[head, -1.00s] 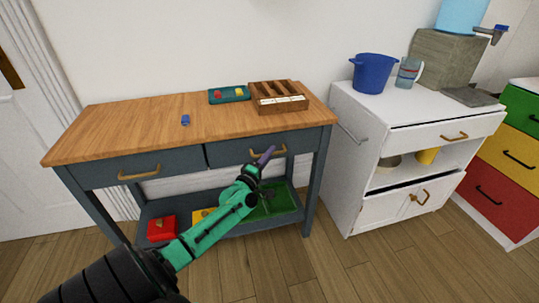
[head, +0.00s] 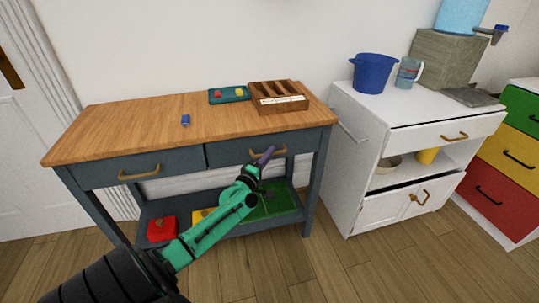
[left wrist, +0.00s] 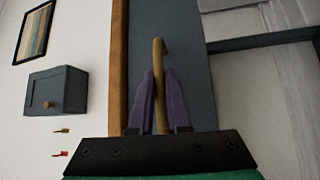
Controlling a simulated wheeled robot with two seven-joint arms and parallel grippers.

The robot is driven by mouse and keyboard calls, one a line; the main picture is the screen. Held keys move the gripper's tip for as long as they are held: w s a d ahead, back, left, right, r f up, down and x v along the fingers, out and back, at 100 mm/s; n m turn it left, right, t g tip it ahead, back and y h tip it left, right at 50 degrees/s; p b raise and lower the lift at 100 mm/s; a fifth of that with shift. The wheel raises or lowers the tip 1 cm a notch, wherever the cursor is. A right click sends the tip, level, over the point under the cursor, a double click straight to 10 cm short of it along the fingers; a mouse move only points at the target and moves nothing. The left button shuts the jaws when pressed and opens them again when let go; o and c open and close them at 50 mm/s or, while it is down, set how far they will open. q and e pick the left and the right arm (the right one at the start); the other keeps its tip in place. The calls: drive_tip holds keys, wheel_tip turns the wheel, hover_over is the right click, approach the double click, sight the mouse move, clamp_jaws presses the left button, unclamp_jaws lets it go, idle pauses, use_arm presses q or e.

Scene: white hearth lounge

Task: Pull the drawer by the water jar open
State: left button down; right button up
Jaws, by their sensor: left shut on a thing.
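A blue-grey table with a wooden top has two front drawers. My left gripper (head: 264,157) is at the right drawer (head: 226,152) of this table, and its purple fingers are shut on that drawer's brass handle (left wrist: 158,75), one on each side. That drawer front looks flush with the table. The left drawer (head: 100,174) also has a brass handle. A light blue water jar (head: 462,15) stands on a grey block at the far right. Below it is a white cabinet with an upper drawer (head: 420,138), which looks shut. My right gripper is out of view.
The tabletop (head: 150,125) carries a wooden box (head: 279,108), a teal tray (head: 240,99) and a small blue object (head: 185,120). A blue pot (head: 372,74) stands on the white cabinet. Open wood floor (head: 350,260) lies in front.

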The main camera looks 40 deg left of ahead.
use_arm(q)
drive_tip(key=shift+s+d, duration=0.15)
drive_tip(key=s+d+p, duration=0.5)
drive_tip(key=s+d, duration=0.2)
drive_tip(key=d, duration=0.3)
drive_tip(key=s+d+p, duration=0.6)
drive_tip(key=s+d, duration=0.1)
drive_tip(key=d, duration=0.3)
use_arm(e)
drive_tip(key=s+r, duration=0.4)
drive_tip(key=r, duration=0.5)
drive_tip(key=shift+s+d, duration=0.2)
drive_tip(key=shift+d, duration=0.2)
use_arm(q)
drive_tip(key=c, duration=0.9)
unclamp_jaws()
